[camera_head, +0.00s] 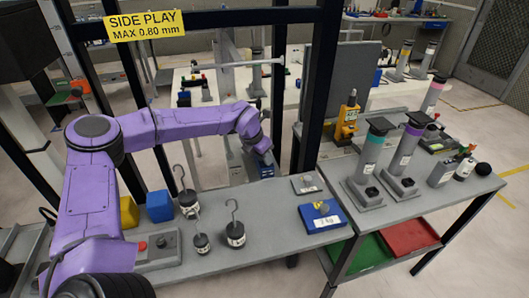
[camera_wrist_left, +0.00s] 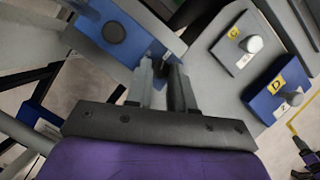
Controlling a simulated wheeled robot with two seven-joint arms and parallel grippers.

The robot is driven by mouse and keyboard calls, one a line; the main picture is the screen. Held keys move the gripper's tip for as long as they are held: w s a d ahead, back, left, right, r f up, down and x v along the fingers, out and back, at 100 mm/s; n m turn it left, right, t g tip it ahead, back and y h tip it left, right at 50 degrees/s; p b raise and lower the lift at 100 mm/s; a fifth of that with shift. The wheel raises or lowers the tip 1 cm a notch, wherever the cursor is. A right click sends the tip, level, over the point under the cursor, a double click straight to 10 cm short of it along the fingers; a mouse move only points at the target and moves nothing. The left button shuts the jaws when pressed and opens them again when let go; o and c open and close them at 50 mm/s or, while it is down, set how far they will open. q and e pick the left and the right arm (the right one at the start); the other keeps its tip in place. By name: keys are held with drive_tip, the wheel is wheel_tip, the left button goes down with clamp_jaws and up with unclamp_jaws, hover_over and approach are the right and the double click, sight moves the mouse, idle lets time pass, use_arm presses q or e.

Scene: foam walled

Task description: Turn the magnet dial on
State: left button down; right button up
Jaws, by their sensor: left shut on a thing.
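My left gripper (camera_head: 264,150) reaches down at the back edge of the grey bench, against a blue block (camera_head: 258,168) below it. In the left wrist view the left gripper (camera_wrist_left: 163,72) has its fingers close together at the edge of the blue block (camera_wrist_left: 148,32), which has a round dark knob (camera_wrist_left: 113,32) on its face, apart from the fingers. The gripper is shut on a small part there, seemingly the magnet dial; the fingers hide it and its setting cannot be read. My right gripper is not in view.
A grey plate (camera_head: 307,184) and a blue plate (camera_head: 311,223) with knobs lie right of the gripper. Hooked weights (camera_head: 236,234), a yellow block (camera_head: 128,214), a blue block (camera_head: 160,207) and a red-button box (camera_head: 158,248) stand left. Dark frame posts (camera_head: 317,90) rise close by.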

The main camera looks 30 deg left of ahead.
use_arm(q)
drive_tip(key=shift+w+a+m+g+h+p, duration=0.15)
drive_tip(key=shift+m+h, duration=0.25)
drive_tip(key=shift+m, duration=0.65)
drive_tip(key=shift+a+m+g+h+p, duration=0.15)
drive_tip(key=shift+m+h+p, duration=0.2)
drive_tip(key=shift+m, duration=0.7)
drive_tip(key=shift+d, duration=0.1)
drive_tip(key=c, duration=1)
unclamp_jaws()
drive_tip(key=shift+r, duration=0.15)
drive_tip(key=b+v, duration=0.1)
drive_tip(key=v, duration=0.9)
drive_tip(key=shift+r+b, duration=0.15)
drive_tip(key=shift+b, duration=0.15)
